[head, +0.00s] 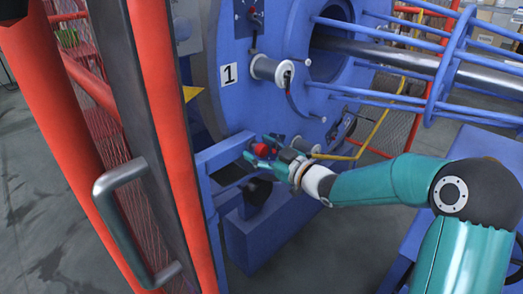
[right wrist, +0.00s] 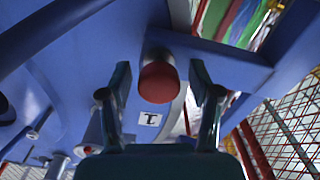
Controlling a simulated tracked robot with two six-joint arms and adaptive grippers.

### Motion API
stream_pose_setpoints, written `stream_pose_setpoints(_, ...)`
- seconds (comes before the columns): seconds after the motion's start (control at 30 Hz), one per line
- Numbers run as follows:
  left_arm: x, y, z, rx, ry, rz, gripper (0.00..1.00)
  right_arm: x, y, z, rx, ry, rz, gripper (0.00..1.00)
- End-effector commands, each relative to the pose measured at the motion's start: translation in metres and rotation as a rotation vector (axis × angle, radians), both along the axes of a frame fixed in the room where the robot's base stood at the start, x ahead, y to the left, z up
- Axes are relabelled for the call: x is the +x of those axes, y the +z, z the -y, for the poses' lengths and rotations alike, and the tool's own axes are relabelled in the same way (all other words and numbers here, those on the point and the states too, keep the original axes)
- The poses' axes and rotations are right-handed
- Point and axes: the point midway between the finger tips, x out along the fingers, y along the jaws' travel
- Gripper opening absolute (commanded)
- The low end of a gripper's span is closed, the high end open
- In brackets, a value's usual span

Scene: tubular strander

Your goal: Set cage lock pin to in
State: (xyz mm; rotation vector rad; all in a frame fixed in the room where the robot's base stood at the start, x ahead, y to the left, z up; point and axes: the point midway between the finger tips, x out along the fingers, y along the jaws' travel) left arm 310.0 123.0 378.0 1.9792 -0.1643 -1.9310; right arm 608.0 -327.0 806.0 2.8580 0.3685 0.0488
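The cage lock pin shows as a red round knob (head: 261,149) on a blue bracket beside the blue cage disc. In the right wrist view the right gripper (right wrist: 160,90) is open, with a visible gap between each finger and the knob. How far the pin is in its hole is hidden. My left gripper is not in view.
A red-edged guard door (head: 170,120) with a grey handle (head: 120,190) stands at the left. Blue cage rods (head: 400,95) surround a steel shaft (head: 390,55) at the upper right.

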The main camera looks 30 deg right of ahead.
Motion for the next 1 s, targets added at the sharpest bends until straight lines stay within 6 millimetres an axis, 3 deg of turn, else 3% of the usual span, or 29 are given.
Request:
stream_pose_setpoints(0.27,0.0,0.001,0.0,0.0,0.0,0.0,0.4,-0.002,0.0,0.002,0.0,-0.002,-0.001,0.63)
stream_pose_setpoints(0.43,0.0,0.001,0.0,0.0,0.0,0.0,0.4,-0.015,0.0,0.006,-0.002,-0.004,-0.002,0.63)
stream_pose_setpoints(0.8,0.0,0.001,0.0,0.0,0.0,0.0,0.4,-0.084,-0.001,0.025,0.0,-0.009,-0.002,0.63)
stream_pose_setpoints(1.0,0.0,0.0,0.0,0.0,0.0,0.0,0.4,-0.11,-0.001,0.031,-0.001,-0.007,-0.001,0.63)
